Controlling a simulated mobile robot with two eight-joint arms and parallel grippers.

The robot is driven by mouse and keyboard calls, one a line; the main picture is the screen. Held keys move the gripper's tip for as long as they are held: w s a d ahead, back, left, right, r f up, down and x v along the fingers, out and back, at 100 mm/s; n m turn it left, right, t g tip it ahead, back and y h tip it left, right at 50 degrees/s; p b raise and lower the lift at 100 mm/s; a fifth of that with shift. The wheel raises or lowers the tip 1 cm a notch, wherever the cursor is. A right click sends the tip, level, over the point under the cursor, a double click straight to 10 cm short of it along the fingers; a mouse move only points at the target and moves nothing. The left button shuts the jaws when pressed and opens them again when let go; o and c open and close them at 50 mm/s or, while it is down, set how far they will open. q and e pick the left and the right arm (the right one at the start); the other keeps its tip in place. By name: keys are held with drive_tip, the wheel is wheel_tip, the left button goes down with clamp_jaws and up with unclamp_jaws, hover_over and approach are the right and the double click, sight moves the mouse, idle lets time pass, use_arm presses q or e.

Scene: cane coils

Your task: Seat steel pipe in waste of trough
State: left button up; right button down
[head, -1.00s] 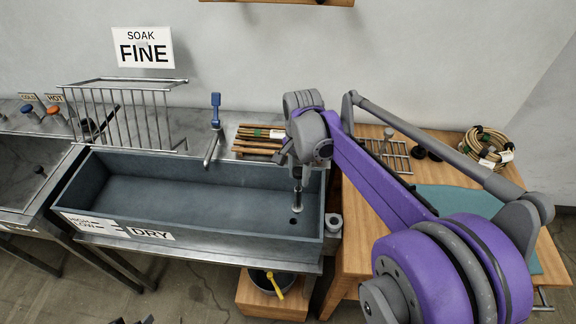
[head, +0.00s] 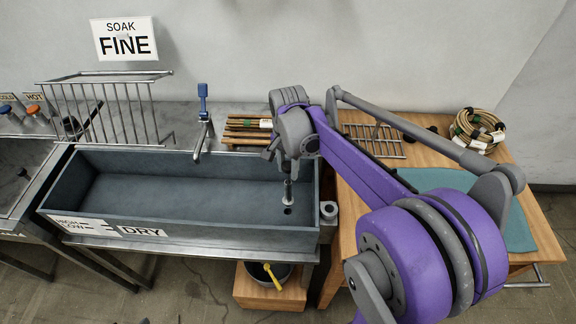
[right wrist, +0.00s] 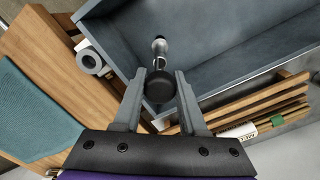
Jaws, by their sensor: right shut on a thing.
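The grey trough (head: 150,185) is a long open basin with its dark round waste hole (head: 287,211) in the floor near the right end. My right gripper (head: 287,160) is over that end, shut on the steel pipe (head: 288,191). The pipe hangs roughly upright, its lower end just above or at the hole; I cannot tell whether it touches. In the right wrist view the pipe (right wrist: 158,48) shows beyond a black round top (right wrist: 160,87) between the fingers (right wrist: 160,80). My left gripper is not in view.
A wire rack (head: 105,110) is at the left. A wooden table (head: 420,160) with a cane coil (head: 478,130) and teal mat (head: 440,185) stands right.

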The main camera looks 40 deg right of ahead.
sight(288, 183)
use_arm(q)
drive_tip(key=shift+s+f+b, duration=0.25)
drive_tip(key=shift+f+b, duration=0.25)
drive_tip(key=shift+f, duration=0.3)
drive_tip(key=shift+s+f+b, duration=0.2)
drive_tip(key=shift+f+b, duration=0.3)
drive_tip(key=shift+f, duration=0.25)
use_arm(e)
drive_tip(key=shift+f, duration=1.95)
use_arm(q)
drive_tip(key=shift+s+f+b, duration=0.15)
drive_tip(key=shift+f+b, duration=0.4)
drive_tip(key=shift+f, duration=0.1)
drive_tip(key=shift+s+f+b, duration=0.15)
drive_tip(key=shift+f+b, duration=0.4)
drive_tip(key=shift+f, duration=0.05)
use_arm(e)
drive_tip(key=shift+f, duration=1.65)
drive_tip(key=shift+c, duration=1.9)
unclamp_jaws()
drive_tip(key=shift+r, duration=0.1)
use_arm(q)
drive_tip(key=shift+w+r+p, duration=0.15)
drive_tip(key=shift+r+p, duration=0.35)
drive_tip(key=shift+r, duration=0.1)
use_arm(e)
wheel_tip(288, 183, up, 11)
drive_tip(key=shift+f, duration=0.1)
